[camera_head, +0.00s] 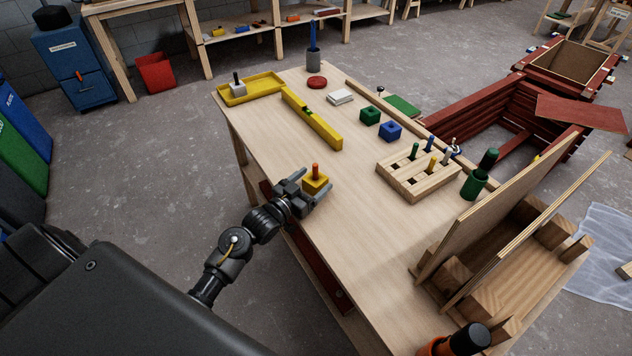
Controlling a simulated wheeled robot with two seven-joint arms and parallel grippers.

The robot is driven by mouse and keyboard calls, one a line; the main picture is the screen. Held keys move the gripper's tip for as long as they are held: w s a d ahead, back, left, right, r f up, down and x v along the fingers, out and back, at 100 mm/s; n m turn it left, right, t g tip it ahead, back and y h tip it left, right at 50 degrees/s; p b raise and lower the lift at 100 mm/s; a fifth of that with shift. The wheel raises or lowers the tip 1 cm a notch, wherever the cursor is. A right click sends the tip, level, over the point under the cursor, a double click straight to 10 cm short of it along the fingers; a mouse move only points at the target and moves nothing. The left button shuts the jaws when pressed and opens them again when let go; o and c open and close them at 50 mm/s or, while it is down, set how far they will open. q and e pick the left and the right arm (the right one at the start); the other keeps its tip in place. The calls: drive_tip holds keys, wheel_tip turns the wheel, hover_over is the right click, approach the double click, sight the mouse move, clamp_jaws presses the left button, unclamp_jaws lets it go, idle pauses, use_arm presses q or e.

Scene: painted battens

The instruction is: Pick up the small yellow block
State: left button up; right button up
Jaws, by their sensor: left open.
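The small yellow block (315,184) sits on the wooden table near its left edge, with an orange-red peg (315,170) standing upright in its top. My left gripper (312,191) is at the table's left edge, open, with its fingers at the near side and around the block. From this view I cannot tell whether the fingers touch it. The lower part of the block is partly hidden by the gripper. My right gripper is not in view.
A long yellow batten (312,120) lies beyond the block, and a yellow tray (251,88) is at the far corner. Green (370,116) and blue (390,131) blocks and a slotted wooden rack (418,173) stand to the right. The table's near middle (345,235) is clear.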

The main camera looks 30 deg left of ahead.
use_arm(q)
drive_tip(key=shift+w, duration=0.1)
drive_tip(key=c, duration=1.1)
drive_tip(key=shift+o, duration=0.2)
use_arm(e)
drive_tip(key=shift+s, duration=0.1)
use_arm(q)
drive_tip(key=shift+r+b, duration=0.3)
drive_tip(key=b+v, duration=0.2)
drive_tip(key=v, duration=1.6)
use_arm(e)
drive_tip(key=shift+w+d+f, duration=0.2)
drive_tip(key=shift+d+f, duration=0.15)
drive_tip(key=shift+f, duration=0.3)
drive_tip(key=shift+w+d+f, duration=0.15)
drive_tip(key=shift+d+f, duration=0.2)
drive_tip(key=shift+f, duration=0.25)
